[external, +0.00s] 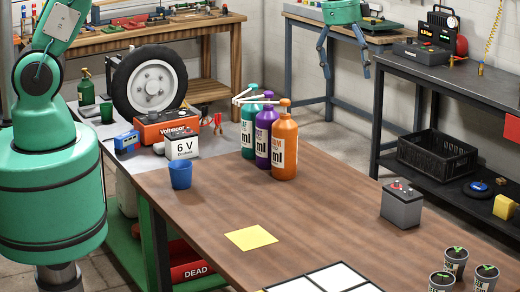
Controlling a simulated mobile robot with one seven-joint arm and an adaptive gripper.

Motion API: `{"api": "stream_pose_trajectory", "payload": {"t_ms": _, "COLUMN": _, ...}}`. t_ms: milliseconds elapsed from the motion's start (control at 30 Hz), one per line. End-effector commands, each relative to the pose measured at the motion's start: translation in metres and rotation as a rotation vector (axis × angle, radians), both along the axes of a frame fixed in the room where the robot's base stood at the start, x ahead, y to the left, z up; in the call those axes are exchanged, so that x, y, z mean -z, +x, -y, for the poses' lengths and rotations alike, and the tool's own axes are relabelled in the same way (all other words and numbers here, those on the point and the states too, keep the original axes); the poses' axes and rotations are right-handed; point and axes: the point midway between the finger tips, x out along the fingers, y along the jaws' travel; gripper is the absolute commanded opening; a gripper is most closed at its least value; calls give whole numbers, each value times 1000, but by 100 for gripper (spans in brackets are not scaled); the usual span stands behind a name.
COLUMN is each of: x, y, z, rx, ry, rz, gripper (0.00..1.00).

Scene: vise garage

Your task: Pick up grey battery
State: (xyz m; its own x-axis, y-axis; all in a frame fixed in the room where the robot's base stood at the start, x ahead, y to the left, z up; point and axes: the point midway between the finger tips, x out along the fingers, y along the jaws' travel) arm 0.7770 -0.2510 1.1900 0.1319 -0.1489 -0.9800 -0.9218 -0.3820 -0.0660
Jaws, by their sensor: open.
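The grey battery (401,207) stands upright on the right side of the brown wooden table (310,210), close to its right edge. Red parts show on its top. My gripper (346,72) is at the top of the external view, well above the grey battery in the picture and to its left. Its two blue-grey fingers hang down, spread apart, with nothing between them. Nothing hides the front of the grey battery.
Orange, purple and teal bottles (284,145) stand at the table's back. A blue cup (180,174), a "6 V" box (181,145) and a red Voltmax unit (166,126) are at left. Several seedling pots (455,262) stand front right. A yellow sheet (251,238) lies mid-table.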

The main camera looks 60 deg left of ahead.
Motion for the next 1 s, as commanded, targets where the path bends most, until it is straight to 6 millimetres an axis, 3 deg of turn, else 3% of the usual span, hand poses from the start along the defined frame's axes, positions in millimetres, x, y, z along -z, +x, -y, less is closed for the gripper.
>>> {"api": "stream_pose_trajectory", "payload": {"t_ms": 333, "x": 62, "y": 37, "z": 55, "rx": 179, "ry": 16, "rz": -34, "gripper": 94}}
{"api": "stream_pose_trajectory", "payload": {"t_ms": 700, "x": 140, "y": 57, "z": 108, "rx": 361, "ry": 25, "rz": -63, "gripper": 94}}
{"api": "stream_pose_trajectory", "payload": {"t_ms": 1000, "x": 174, "y": 60, "z": 127, "rx": 434, "ry": 27, "rz": -72, "gripper": 94}}
